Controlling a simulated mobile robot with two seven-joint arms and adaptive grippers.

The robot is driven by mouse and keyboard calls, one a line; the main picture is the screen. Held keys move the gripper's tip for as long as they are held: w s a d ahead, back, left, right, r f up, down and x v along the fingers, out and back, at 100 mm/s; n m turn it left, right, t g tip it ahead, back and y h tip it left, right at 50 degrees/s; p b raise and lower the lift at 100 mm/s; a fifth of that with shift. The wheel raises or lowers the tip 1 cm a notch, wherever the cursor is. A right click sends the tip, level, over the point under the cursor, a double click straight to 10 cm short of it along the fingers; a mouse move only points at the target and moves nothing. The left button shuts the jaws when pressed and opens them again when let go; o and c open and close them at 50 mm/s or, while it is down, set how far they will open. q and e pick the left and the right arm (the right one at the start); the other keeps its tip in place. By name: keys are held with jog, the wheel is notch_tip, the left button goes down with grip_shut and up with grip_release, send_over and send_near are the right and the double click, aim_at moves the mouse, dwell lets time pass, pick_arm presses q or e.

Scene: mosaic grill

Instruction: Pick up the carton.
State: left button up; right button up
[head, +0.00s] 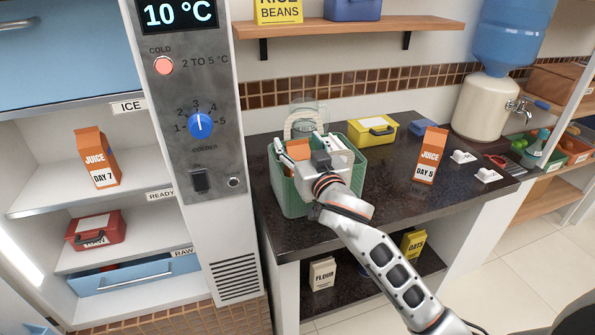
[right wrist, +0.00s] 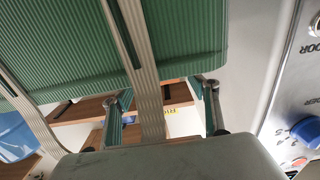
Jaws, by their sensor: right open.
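One orange and white juice carton marked DAY 5 (head: 430,156) stands upright on the dark counter, to the right of my right gripper. Another juice carton, marked DAY 7 (head: 97,157), stands on the upper shelf of the cold cabinet at left. My right gripper (head: 299,143) is open over the green ribbed basket (head: 289,193). In the right wrist view its fingers (right wrist: 164,102) are spread on either side of a beige strap (right wrist: 151,112), with the basket (right wrist: 185,35) beyond. An orange patch shows by the gripper; I cannot tell what it belongs to. My left gripper is out of view.
A yellow box (head: 372,133) stands behind the basket on the counter (head: 385,205). A water dispenser (head: 483,108) stands at the counter's right end. Small white tags lie right of the DAY 5 carton. A shelf (head: 345,29) hangs above.

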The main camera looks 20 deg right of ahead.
jog(key=shift+w, duration=0.55)
grip_shut()
jog(key=shift+r, duration=0.1)
